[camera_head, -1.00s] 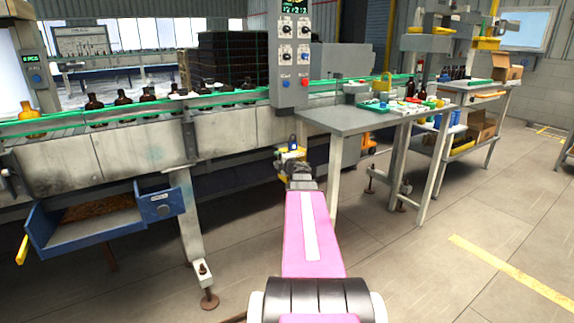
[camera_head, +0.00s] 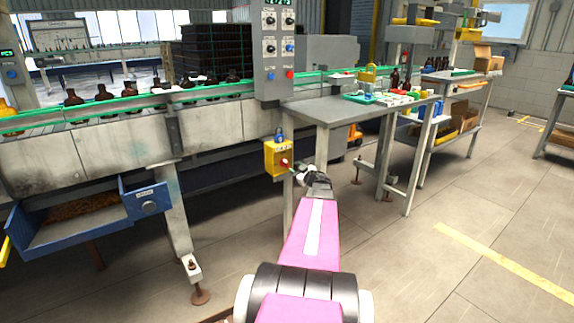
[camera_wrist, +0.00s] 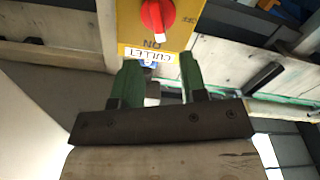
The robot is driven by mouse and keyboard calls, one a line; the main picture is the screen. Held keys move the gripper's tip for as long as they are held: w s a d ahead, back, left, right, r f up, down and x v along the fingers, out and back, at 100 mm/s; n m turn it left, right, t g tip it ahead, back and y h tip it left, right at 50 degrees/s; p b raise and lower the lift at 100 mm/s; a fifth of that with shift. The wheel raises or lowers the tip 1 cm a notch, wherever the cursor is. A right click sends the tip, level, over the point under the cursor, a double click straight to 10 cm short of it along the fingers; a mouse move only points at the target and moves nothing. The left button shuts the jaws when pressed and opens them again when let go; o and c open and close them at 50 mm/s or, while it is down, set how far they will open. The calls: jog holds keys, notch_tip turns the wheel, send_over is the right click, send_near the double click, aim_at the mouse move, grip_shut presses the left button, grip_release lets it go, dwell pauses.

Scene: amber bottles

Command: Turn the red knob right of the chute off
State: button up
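The red knob (camera_head: 284,163) sits on the front of a yellow box (camera_head: 271,157) below the grey control panel. In the wrist view the red knob (camera_wrist: 157,14) is at the top edge, with a pale mark on it. The yellow plate (camera_wrist: 130,22) bears upside-down "ON" and "CULLET" labels. I cannot tell its setting for sure. My gripper (camera_head: 295,171) is just right of and below the box. In the wrist view my gripper (camera_wrist: 158,76) has its green fingers apart with nothing between them, short of the knob. The blue chute (camera_head: 95,232) is at lower left.
A grey table (camera_head: 335,108) with small coloured items stands to the right of the box. The conveyor (camera_head: 110,145) with amber bottles runs behind. The floor at right is open.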

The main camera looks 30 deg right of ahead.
aim_at(287, 163)
jog(key=w, duration=0.7)
jog(key=shift+w+a, duration=0.3)
jog(key=shift+w, duration=0.1)
grip_shut()
